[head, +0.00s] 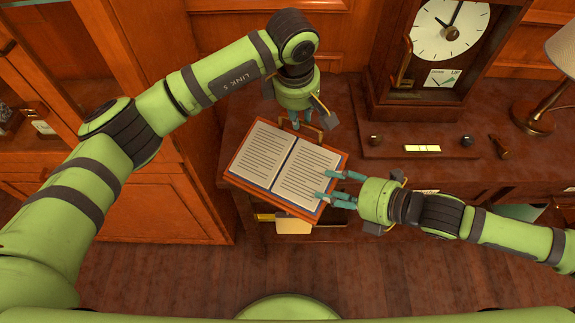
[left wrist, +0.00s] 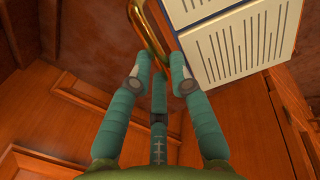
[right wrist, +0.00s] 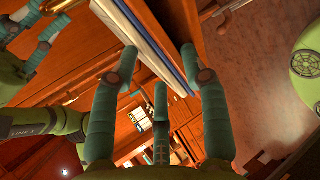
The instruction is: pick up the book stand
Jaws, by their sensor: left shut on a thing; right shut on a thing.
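The book stand (head: 268,199) is a reddish wooden board with an open book (head: 262,152) on it, at the front edge of the desk in the head view. A brass handle (head: 313,132) is at its far edge; it also shows in the left wrist view (left wrist: 148,32). My left gripper (head: 289,125) is at that far edge, shut on the brass handle. My right gripper (head: 341,186) is shut on the stand's right edge, which shows in the right wrist view (right wrist: 187,22). Whether the stand touches the desk is hidden.
The dark wooden desk (head: 355,165) carries a tall clock (head: 443,50), a panel with small knobs (head: 400,144) and a lamp (head: 560,60) at the right. A wooden cabinet (head: 180,200) stands at the left. A yellowish object (head: 292,226) shows below the stand. The floor in front is clear.

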